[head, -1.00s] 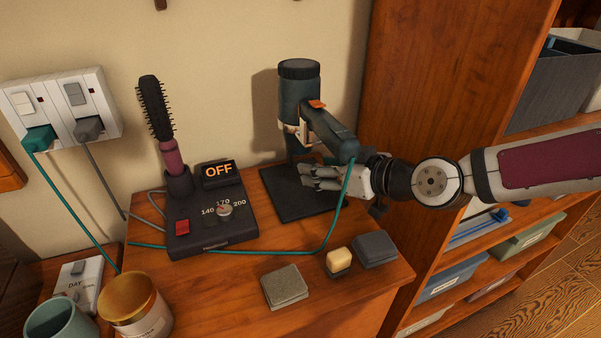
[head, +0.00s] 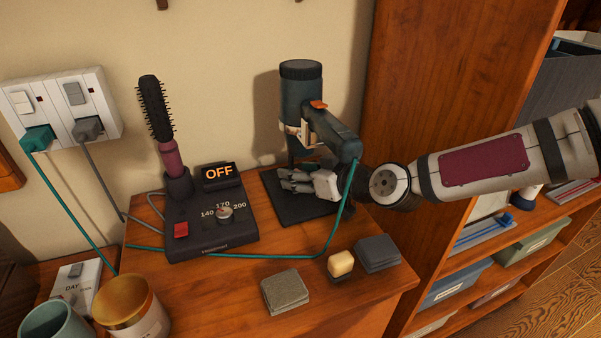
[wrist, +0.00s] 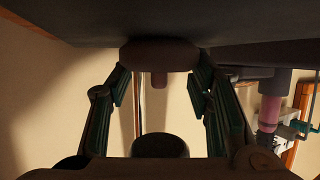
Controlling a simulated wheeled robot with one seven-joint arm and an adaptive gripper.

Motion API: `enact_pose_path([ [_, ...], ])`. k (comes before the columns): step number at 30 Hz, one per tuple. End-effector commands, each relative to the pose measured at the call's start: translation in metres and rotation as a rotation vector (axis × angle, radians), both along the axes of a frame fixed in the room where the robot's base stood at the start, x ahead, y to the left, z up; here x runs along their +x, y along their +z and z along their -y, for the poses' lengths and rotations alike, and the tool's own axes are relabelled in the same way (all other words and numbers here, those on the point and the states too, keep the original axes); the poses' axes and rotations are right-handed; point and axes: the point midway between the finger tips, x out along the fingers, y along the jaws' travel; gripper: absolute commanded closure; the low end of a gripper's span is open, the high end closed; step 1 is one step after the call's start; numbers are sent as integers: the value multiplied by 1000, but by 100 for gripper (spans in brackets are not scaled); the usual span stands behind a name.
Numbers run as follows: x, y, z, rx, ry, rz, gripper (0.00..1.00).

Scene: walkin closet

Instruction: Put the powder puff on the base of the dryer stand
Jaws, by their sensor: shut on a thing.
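The dryer stand's base (head: 283,207) is a flat dark plate on the wooden top, below the dark teal hair dryer (head: 330,138). My gripper (head: 289,180) reaches in from the right, low over this base and under the dryer handle. In the wrist view, which looks upside down, my gripper (wrist: 160,68) is shut on the powder puff (wrist: 160,52), a rounded dark brownish pad with a short knob. The puff is very close to the dark base (wrist: 80,22); I cannot tell whether they touch. The puff cannot be made out in the head view.
A teal cord (head: 335,225) runs beside my wrist and across the top. The brush station (head: 212,235) stands left. A grey-green block (head: 285,291), a yellow-topped piece (head: 340,263) and a dark grey block (head: 378,253) lie in front. A wooden shelf (head: 440,110) rises on the right.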

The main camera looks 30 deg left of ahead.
Motion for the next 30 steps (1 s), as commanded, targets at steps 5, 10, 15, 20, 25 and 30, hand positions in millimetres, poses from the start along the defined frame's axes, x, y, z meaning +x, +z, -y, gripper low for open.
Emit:
enact_pose_path([
  [5,0,-2,0,-1,0,0,33],
  [10,0,-2,0,-1,0,0,33],
  [15,0,-1,0,0,0,0,33],
  [20,-2,5,10,-1,-3,-1,33],
  [25,-10,16,36,-1,-3,0,33],
  [30,-19,28,64,-1,-3,0,33],
])
